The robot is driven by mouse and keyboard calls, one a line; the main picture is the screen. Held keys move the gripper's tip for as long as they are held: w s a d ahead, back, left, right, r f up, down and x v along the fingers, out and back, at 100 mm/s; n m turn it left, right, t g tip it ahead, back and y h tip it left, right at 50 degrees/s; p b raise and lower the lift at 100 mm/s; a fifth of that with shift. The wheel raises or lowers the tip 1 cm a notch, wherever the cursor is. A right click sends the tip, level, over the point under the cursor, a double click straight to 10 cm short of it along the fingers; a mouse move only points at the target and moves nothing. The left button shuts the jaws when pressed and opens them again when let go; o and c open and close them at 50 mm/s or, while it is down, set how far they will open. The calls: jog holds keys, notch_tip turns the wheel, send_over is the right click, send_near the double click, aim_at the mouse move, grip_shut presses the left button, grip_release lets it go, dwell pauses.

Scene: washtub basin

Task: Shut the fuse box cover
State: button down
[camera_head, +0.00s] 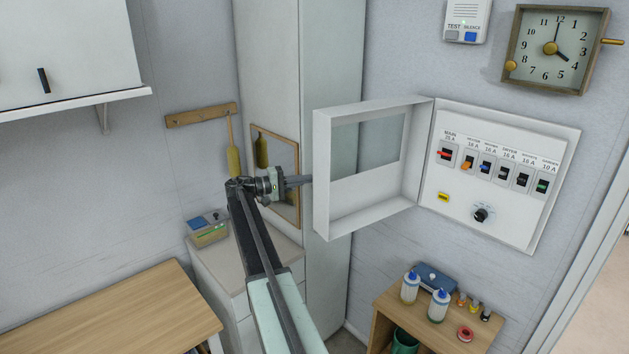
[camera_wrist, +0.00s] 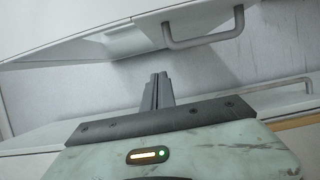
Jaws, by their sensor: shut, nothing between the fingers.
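The fuse box (camera_head: 470,215) is on the right wall, with its row of breakers and a dial exposed. Its white cover (camera_head: 322,185) is hinged at the box's left side and stands wide open, swung out to the left. The cover has a window and its hollow inside faces me. My gripper (camera_head: 304,180) is shut and empty, just left of the cover's free edge. I cannot tell whether the fingertips touch the cover or pass behind it. In the wrist view my closed fingers (camera_wrist: 158,84) point at a pale wall between white surfaces with metal handles (camera_wrist: 203,28).
A tall white cabinet (camera_head: 335,265) stands behind the cover. A wooden shelf unit (camera_head: 403,320) with bottles (camera_head: 438,305) is below the fuse box. A clock (camera_head: 555,50) and an alarm (camera_head: 467,20) hang above. A wooden table (camera_head: 110,310) is at lower left.

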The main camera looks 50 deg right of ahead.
aim_at(332, 181)
jog(key=shift+s+d, duration=1)
jog(key=shift+s, duration=0.25)
jog(key=shift+s+d, duration=1.05)
jog(key=shift+s, duration=0.25)
jog(key=shift+s+d, duration=1)
jog(key=shift+s, duration=0.25)
